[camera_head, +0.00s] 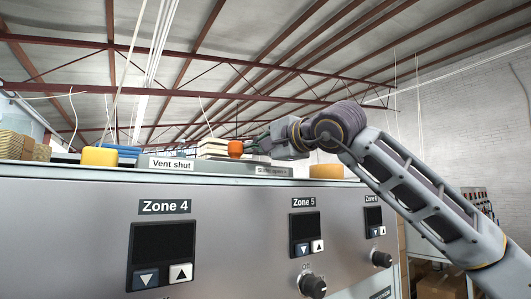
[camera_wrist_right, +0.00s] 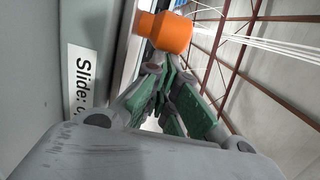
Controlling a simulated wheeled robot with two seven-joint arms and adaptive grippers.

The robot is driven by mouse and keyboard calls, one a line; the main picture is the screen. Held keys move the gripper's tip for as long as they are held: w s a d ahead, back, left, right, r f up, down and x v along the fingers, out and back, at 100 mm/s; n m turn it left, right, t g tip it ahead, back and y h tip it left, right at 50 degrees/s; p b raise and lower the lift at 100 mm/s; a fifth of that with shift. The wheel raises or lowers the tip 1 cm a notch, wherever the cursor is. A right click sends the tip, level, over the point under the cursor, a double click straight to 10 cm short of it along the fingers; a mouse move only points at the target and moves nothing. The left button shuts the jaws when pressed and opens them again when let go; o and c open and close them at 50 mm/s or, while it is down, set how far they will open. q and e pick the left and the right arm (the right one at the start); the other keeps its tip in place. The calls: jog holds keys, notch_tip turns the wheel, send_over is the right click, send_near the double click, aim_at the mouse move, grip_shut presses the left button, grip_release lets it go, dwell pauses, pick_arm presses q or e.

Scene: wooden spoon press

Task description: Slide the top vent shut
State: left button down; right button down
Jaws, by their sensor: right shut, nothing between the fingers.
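An orange knob (camera_head: 235,148) stands on top of the grey machine, between the "Vent shut" label (camera_head: 171,164) on the left and a slide label (camera_head: 271,170) on the right, which is partly hard to read. My right gripper (camera_head: 254,147) is shut and empty, just right of the knob at about its height. In the right wrist view the knob (camera_wrist_right: 170,34) is beyond the closed fingertips (camera_wrist_right: 163,62); I cannot tell whether they touch it. The slide label (camera_wrist_right: 80,85) shows at the left there. My left gripper is out of view.
The machine front (camera_head: 80,230) carries zone displays with buttons and black dials. A yellow block (camera_head: 99,156) and an orange-yellow block (camera_head: 326,171) sit along the top edge.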

jog(key=s+a, duration=0.2)
jog(key=a, duration=0.1)
jog(key=s+a+b, duration=0.1)
jog(key=s+a, duration=0.1)
jog(key=a, duration=0.1)
jog(key=s+a+b, duration=0.1)
jog(key=s+a, duration=0.1)
jog(key=a, duration=0.1)
jog(key=shift+s+a+f, duration=0.1)
jog(key=shift+s+a, duration=0.15)
jog(key=shift+a, duration=0.1)
jog(key=shift+s+a, duration=0.3)
jog(key=shift+a, duration=0.1)
jog(key=shift+d, duration=0.1)
jog(key=shift+w, duration=0.1)
